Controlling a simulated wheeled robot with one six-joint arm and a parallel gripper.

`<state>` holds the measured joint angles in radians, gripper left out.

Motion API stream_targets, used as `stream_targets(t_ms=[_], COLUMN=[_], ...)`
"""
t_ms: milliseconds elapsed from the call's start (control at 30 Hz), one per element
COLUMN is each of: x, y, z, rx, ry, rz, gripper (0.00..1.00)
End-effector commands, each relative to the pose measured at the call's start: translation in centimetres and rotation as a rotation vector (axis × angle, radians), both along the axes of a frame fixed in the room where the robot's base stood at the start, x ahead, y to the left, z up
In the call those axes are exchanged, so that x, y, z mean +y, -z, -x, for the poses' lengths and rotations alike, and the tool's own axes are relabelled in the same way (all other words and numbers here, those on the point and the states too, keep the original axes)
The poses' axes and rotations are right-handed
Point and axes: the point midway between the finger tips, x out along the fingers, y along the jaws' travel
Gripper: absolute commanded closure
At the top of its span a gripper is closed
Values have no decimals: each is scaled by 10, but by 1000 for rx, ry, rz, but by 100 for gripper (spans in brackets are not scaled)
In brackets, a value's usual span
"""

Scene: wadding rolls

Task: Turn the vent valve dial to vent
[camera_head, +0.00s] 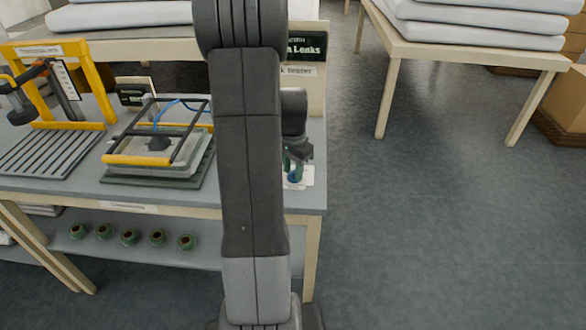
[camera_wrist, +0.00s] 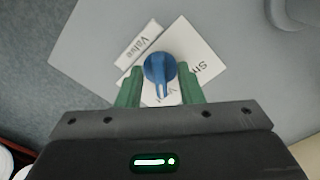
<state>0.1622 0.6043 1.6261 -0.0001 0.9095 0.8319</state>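The blue vent valve dial (camera_wrist: 159,67) shows in the wrist view, on a white label plate (camera_wrist: 198,50). Its narrow pointer points down in that view, toward my gripper's body. A "Valve" label lies beside it; the other lettering is partly hidden or cut off. My gripper (camera_wrist: 160,85) has its green fingers apart, one on each side of the dial. I cannot tell whether they touch it. In the head view my gripper (camera_head: 297,160) points down over the bench's right end, with a bit of the blue dial (camera_head: 294,177) below it.
The grey bench (camera_head: 75,190) holds a clear-lidded chamber (camera_head: 155,148) and a yellow-framed stand (camera_head: 108,85) to the left. A leak tester sign stands behind my arm. Several green rings lie on the lower shelf. Floor on the right is clear up to a table (camera_head: 470,50) with white slabs.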

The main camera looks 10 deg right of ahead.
Motion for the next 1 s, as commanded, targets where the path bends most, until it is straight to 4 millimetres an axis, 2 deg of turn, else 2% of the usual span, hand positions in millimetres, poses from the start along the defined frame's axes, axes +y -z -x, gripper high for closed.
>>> stream_targets(t_ms=[200, 333, 467, 800, 1000], x=[0, 0, 0, 0, 0], y=[-1, -11, -35, -110, -133], z=[0, 0, -1, -1, 0], rx=[1, -1, -4, -4, -1], ry=[-1, -1, -1, 0, 0], rz=[0, 0, 1, 1, 0], gripper=[66, 66, 66, 66, 66])
